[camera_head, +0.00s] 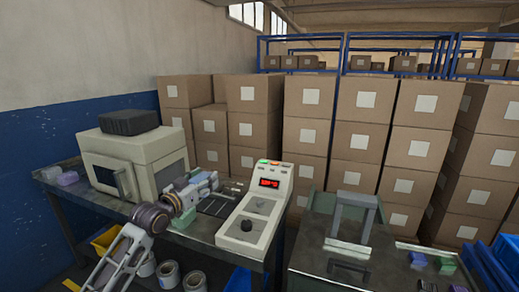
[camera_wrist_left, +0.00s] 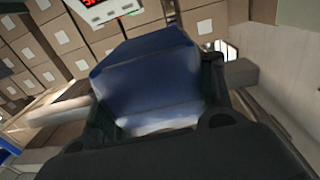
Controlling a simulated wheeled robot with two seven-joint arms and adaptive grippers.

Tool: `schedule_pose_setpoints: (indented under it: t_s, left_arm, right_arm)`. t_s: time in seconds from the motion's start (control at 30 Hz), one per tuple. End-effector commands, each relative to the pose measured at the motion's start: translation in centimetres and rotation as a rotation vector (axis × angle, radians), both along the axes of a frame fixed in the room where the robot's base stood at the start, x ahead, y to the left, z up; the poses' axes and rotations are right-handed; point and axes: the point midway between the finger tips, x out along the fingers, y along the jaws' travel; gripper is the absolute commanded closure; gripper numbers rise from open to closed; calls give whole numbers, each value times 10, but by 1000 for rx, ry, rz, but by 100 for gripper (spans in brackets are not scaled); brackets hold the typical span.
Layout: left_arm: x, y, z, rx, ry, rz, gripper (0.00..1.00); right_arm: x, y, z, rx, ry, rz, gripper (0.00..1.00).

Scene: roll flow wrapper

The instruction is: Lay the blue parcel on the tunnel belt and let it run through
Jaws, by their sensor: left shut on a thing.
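My left gripper (camera_head: 208,183) is shut on the blue parcel (camera_wrist_left: 150,75), which fills the middle of the left wrist view between the dark fingers. In the head view the gripper is over the left table, just right of the beige tunnel machine (camera_head: 158,152), and the parcel is too small and covered to make out clearly. Dark slats (camera_head: 218,205), possibly the belt, show beside and below the gripper. Whether the parcel touches them I cannot tell. My right gripper is not in view.
A control box (camera_head: 250,222) with a red display and a green button stands right of the gripper. A green block (camera_head: 183,219) lies below my left arm. A grey frame (camera_head: 354,215) stands on the right table. Stacked cartons (camera_head: 310,100) fill the back.

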Motion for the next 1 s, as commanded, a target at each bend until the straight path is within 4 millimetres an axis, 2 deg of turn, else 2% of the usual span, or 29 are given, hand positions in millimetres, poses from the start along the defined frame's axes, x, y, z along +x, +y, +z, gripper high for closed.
schedule_pose_setpoints:
  t_s: [0.03,0.1,0.3,0.63,1.0]
  left_arm:
    - [-6,-2,15,-4,-6,-1,77]
    - [-16,-4,27,-4,-5,2,77]
    - [-47,-3,41,-3,1,19,77]
    - [-82,5,21,-1,3,47,77]
    - [-105,15,-22,-1,3,72,77]
  right_arm:
    - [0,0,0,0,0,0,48]
    - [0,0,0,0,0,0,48]
    - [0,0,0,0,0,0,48]
    - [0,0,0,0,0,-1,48]
    - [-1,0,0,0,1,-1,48]
